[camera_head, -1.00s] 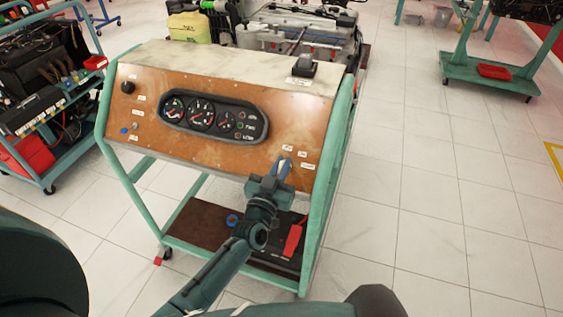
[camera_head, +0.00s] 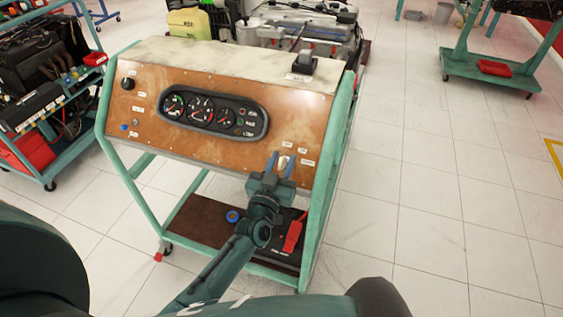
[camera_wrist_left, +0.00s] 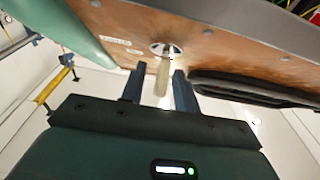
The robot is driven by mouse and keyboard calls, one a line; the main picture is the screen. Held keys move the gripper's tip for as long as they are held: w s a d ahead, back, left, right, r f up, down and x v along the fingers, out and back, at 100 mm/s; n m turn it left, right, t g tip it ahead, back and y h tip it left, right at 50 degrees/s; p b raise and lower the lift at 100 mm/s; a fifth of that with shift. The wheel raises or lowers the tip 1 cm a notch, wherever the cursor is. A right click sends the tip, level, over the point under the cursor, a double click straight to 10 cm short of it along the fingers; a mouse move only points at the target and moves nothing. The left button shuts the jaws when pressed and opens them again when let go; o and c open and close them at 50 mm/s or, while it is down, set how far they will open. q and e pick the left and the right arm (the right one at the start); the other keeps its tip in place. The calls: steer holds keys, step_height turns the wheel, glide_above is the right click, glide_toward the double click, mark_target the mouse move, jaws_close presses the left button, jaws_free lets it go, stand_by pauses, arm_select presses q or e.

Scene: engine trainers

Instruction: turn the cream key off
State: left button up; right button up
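The cream key (camera_wrist_left: 162,78) sticks out of a round switch (camera_wrist_left: 168,50) on the brown panel in the left wrist view. In the head view it shows as a small pale shape (camera_head: 283,161) at the panel's lower right. My left gripper (camera_head: 282,158) is open, with one blue finger on each side of the key. In the left wrist view the two fingers (camera_wrist_left: 159,75) straddle the key, with a visible gap on at least the right side. Contact with the left finger is hard to tell. My right gripper is not in view.
The brown panel (camera_head: 180,88) bears a gauge cluster (camera_head: 213,114), a black knob (camera_head: 128,84) and small labels. It stands on a green wheeled frame (camera_head: 325,200). A red-handled item (camera_head: 294,234) lies on the lower shelf.

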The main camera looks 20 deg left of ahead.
arm_select(q)
steer(key=shift+s, duration=0.1)
steer(key=s+f+b, duration=0.1)
steer(key=s, duration=1.2)
steer(key=shift+a+f, duration=0.15)
steer(key=shift+f, duration=0.2)
steer(key=s+d+f+m+g+h, duration=0.1)
steer(key=s+f+m+g+h, duration=0.1)
steer(key=s+f+g, duration=0.7)
steer(key=s+f, duration=0.1)
steer(key=s, duration=0.2)
steer(key=shift+s+d+f+m+h, duration=0.15)
steer(key=shift+s+d+m+h, duration=0.15)
steer(key=shift+o, duration=0.6)
steer(key=shift+a, duration=0.1)
